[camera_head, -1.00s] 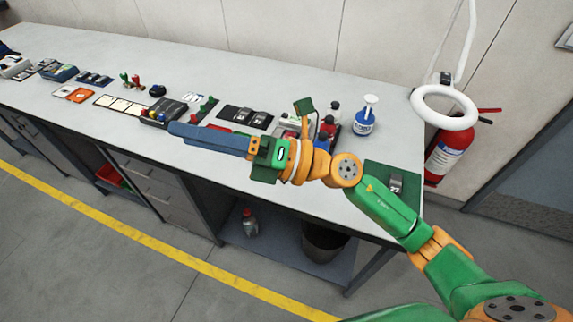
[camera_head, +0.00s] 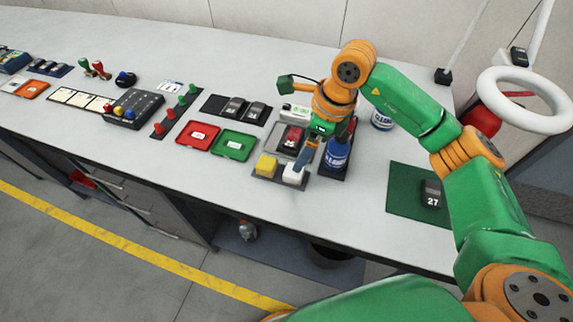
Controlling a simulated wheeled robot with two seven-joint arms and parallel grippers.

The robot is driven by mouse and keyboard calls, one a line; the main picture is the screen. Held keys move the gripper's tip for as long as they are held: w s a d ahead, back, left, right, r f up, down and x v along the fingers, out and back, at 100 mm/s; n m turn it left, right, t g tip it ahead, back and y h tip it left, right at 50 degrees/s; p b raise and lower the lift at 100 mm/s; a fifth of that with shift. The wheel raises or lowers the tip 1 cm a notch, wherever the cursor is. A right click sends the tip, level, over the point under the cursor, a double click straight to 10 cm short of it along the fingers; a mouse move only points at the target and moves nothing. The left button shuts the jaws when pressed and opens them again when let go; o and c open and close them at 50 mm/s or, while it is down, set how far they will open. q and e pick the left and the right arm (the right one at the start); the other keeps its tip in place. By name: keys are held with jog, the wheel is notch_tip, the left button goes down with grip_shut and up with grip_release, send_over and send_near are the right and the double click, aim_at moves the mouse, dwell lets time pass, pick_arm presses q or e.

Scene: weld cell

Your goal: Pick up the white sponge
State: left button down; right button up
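The white sponge (camera_head: 292,176) sits beside a yellow sponge (camera_head: 266,166) on a small dark tray (camera_head: 279,184) near the table's front edge. My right gripper (camera_head: 301,163) points down at the white sponge, its blue fingers at the sponge's upper right side. The fingers overlap in this view, so I cannot tell their gap or whether they touch the sponge. My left gripper is not in view.
A blue spray bottle (camera_head: 337,153) stands close on the right of my fingers. Red (camera_head: 198,136) and green (camera_head: 233,146) trays lie to the left. A green mat (camera_head: 405,198) holds a dark device marked 27 (camera_head: 431,194). The table front between is clear.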

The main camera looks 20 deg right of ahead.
aim_at(294, 174)
jog(key=shift+s+f, duration=0.1)
jog(key=shift+f, duration=0.35)
jog(key=shift+s+a, duration=0.1)
jog(key=shift+s, duration=0.15)
jog(key=p+x, duration=0.3)
jog(key=x, duration=0.2)
jog(key=shift+s+a+f, duration=0.1)
jog(key=shift+a+f, duration=0.15)
jog(key=shift+f, duration=0.5)
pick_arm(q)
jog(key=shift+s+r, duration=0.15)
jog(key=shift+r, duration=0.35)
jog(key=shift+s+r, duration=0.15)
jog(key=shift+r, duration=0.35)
pick_arm(e)
grip_shut()
